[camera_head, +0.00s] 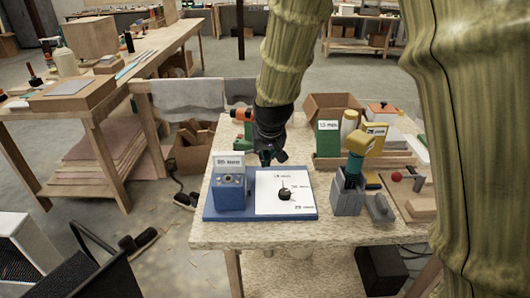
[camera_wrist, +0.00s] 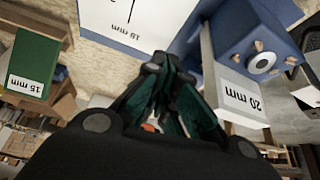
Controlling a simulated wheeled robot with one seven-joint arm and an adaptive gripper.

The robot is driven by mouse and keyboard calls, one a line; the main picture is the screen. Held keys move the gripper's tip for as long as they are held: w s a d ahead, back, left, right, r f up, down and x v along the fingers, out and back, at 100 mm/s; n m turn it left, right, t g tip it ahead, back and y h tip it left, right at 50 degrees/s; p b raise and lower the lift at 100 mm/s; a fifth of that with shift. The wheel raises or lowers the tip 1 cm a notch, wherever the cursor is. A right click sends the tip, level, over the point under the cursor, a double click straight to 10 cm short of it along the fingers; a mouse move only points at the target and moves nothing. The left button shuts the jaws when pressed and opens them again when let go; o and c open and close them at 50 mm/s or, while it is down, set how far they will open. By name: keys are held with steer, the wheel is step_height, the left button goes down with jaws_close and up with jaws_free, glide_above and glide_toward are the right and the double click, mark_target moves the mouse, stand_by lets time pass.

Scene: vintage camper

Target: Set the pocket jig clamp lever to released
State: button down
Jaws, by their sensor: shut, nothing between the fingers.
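A blue block with round holes (camera_head: 231,190), which looks like the pocket jig, stands on a blue base (camera_head: 290,216) on the table. A white label tops it. In the wrist view the block (camera_wrist: 262,38) is at upper right beside its "20 mm" label (camera_wrist: 240,96). A white panel (camera_head: 270,203) on the base has a black pointer knob (camera_head: 285,194) among several printed marks. I cannot tell which part is the clamp lever. My gripper (camera_head: 267,157) is shut and empty, above the base's back edge. Its fingertips (camera_wrist: 165,66) meet in the wrist view.
A grey holder (camera_head: 347,193) with a yellow and teal tool (camera_head: 361,145) stands right of the base. A red ball (camera_head: 397,177) shows over a wooden board (camera_head: 415,203). A green "15 mm" block (camera_head: 328,139) and an orange tool (camera_head: 241,115) are behind. The table front is clear.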

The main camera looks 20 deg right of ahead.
steer(key=p+x, duration=0.1)
steer(key=x, duration=0.6)
steer(key=shift+w+f, duration=0.1)
steer(key=shift+f, duration=0.15)
steer(key=shift+w+d+r+p, duration=0.15)
steer(key=shift+w+p, duration=0.25)
steer(key=shift+w, duration=0.2)
steer(key=shift+w+r+p, duration=0.2)
steer(key=shift+w+p, duration=0.2)
steer(key=shift+w, duration=0.15)
steer(key=shift+w+d, duration=0.1)
steer(key=shift+w, duration=0.7)
steer(key=shift+w, duration=0.15)
